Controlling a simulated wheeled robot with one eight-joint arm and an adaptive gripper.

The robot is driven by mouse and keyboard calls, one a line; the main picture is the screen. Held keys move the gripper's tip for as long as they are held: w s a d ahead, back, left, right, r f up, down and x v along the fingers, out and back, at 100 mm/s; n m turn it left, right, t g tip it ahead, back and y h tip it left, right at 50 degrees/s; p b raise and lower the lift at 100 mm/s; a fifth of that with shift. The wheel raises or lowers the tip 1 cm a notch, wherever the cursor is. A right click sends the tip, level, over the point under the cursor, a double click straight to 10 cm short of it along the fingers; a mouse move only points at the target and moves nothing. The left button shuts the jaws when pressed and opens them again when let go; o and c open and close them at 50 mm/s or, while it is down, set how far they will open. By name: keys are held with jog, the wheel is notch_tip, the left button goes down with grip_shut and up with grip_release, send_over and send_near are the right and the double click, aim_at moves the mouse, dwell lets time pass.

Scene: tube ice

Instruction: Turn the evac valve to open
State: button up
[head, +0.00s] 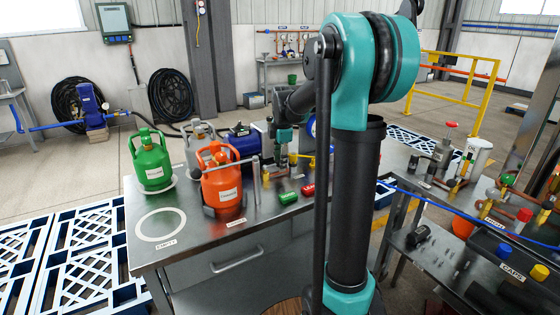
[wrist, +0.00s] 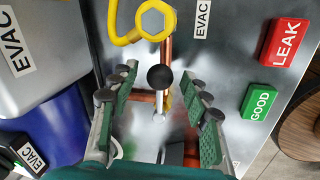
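In the wrist view, a black ball knob (wrist: 160,78) shows on a short silvery stem, above copper pipes (wrist: 167,52). It appears to be the evac valve's handle. A yellow hose with a yellow hex fitting (wrist: 154,20) sits just beyond it, beside an EVAC label (wrist: 202,18). My gripper (wrist: 160,86) is open, with one green-padded finger on each side of the knob and visible gaps to both. Whether the knob lies at fingertip depth is unclear. In the head view my gripper (head: 283,150) is over the bench among small fittings, and the valve is mostly hidden.
Red LEAK (wrist: 285,42) and green GOOD (wrist: 260,101) blocks lie to the right on the metal bench. In the head view, green (head: 152,160) and orange (head: 221,182) cylinders stand left of my arm. The bench's front left has clear room around a white ring (head: 160,224).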

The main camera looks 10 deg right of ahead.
jog(key=shift+r, duration=0.1)
notch_tip(320, 180, up, 12)
jog(key=s, duration=0.2)
jog(key=shift+s+f, duration=0.15)
jog(key=shift+f, duration=0.05)
jog(key=shift+d, duration=0.15)
